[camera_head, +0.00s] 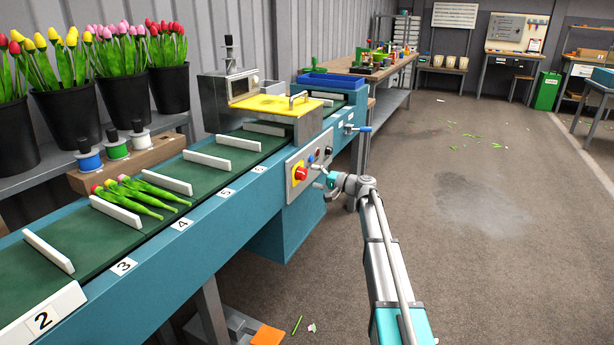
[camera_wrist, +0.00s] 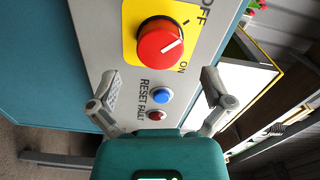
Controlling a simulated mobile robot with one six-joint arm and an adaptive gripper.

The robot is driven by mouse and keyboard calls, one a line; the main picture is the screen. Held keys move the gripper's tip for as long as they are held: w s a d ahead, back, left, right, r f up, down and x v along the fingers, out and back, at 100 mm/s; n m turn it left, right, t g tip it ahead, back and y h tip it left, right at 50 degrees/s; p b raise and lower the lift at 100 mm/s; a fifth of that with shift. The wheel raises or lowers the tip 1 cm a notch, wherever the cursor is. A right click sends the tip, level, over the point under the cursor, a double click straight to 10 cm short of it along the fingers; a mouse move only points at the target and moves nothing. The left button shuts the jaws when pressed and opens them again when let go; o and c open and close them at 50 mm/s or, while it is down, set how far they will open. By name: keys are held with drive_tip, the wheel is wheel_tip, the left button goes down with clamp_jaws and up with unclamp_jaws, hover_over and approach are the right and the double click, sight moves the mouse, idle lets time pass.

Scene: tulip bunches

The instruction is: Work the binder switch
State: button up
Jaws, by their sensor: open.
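The binder switch, a red rotary knob on a yellow plate, is on the grey control panel in the head view (camera_head: 300,173) and large in the wrist view (camera_wrist: 160,42). In the wrist view its white line points right, between the OFF and ON labels; I cannot tell which it is set to. My gripper (camera_head: 326,182) is close in front of the panel. It is open and empty, its two fingers spread apart (camera_wrist: 162,88) below the knob in the wrist view, apart from it. The binder (camera_head: 275,104), with a yellow lid and handle, stands over the conveyor.
A blue button (camera_wrist: 161,95) labelled RESET and a small red FAULT light (camera_wrist: 156,115) sit beside the knob. Tulips (camera_head: 137,194) lie on the green belt (camera_head: 205,178) between white dividers. Black buckets of tulips stand behind. The floor (camera_head: 470,200) at right is open.

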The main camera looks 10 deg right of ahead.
drive_tip(key=v, duration=0.8)
drive_tip(key=shift+a, duration=0.1)
drive_tip(key=s+a+f+n+g+h+p, duration=0.1)
drive_tip(key=s+a+f+n+g+h, duration=0.15)
drive_tip(key=s+a+f, duration=0.5)
drive_tip(key=s+a+f+n+g+h, duration=0.1)
drive_tip(key=s+a+f+g+h, duration=0.25)
drive_tip(key=s, duration=0.65)
drive_tip(key=s+d+f+n+g+h+p, duration=0.1)
drive_tip(key=s+f+g+h, duration=0.2)
drive_tip(key=s, duration=0.7)
drive_tip(key=s+d+f+g+h, duration=0.2)
drive_tip(key=s+h, duration=0.3)
drive_tip(key=s, duration=0.6)
wheel_tip(320, 180, up, 38)
drive_tip(key=p, duration=3.8)
drive_tip(key=shift+h, duration=0.3)
